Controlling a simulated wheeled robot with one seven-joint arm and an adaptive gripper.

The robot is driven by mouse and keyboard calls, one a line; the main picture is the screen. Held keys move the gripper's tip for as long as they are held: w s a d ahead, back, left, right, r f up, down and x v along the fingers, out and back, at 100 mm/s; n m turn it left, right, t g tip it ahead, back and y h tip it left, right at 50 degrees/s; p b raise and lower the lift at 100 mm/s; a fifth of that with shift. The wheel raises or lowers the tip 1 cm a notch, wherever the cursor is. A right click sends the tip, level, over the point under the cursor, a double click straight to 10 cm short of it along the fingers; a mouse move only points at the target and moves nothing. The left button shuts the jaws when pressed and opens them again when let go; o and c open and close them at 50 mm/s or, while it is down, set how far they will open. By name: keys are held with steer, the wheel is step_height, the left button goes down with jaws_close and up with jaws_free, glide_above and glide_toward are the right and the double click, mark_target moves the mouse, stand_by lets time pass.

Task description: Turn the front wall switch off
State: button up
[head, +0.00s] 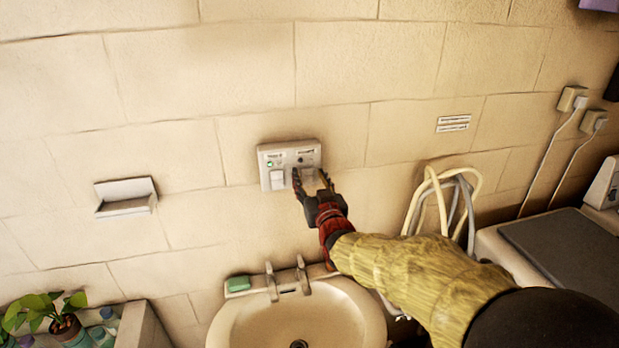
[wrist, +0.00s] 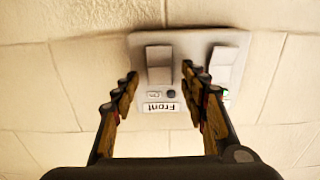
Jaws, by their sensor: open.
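A pale switch panel (head: 287,153) with two rocker switches is on the wall above the basin. In the wrist view, the rocker over the upside-down label "Front" (wrist: 160,107) is the left one (wrist: 159,62). A small round indicator (wrist: 171,94) beside that label looks dark. The other rocker (wrist: 221,66) is at the right in the wrist view and at the left in the head view (head: 277,179), with a green indicator (head: 270,163). My gripper (head: 311,176) is open and empty at the panel, its fingers (wrist: 160,80) either side of the front rocker. Contact cannot be told.
The washbasin (head: 230,325) with two taps (head: 302,275) and a green soap (head: 239,284) is below. A hose (head: 432,205) hangs at the right. A small wall shelf (head: 125,198) and a plant (head: 60,318) are at the left. The wall around the panel is clear.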

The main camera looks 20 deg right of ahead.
steer(key=shift+w, duration=0.3)
steer(key=shift+c, duration=0.4)
jaws_close()
steer(key=b, duration=0.3)
steer(key=shift+f+t, duration=0.3)
steer(key=shift+s+t+b, duration=0.1)
steer(key=shift+t+b, duration=0.2)
steer(key=shift+b, duration=0.95)
steer(key=shift+r, duration=0.2)
jaws_free()
steer(key=shift+o, duration=0.4)
